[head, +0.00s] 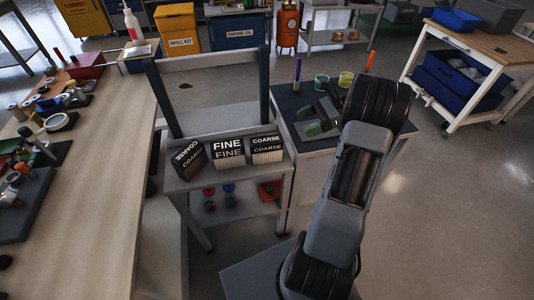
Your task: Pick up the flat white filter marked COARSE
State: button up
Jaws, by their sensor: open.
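Three filters stand side by side on a small grey stand. The one on the right (267,150) is marked COARSE in white letters on black and shows a pale ribbed lower part. The middle one (228,152) is marked FINE. The left one (189,158) is turned askew, looks mostly dark and also reads COARSE. My gripper (310,121) shows partly beyond my arm, over the dark-topped table to the right of the stand. Its green-tipped fingers are apart and empty, clear of the filters.
The grey stand (187,184) has an upright frame (208,63) behind the filters and a lower shelf with red and blue items. A purple marker (297,70) and tape rolls (345,79) are near my gripper. A long bench (105,165) runs along the left. Floor is free at right.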

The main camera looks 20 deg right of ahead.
aim_at(269, 140)
jog(key=b+x, duration=0.2)
jog(key=x, duration=1)
jog(key=shift+w+a+f, duration=0.1)
jog(key=shift+a+f, duration=0.05)
jog(key=shift+a, duration=0.25)
jog(key=shift+c, duration=0.4)
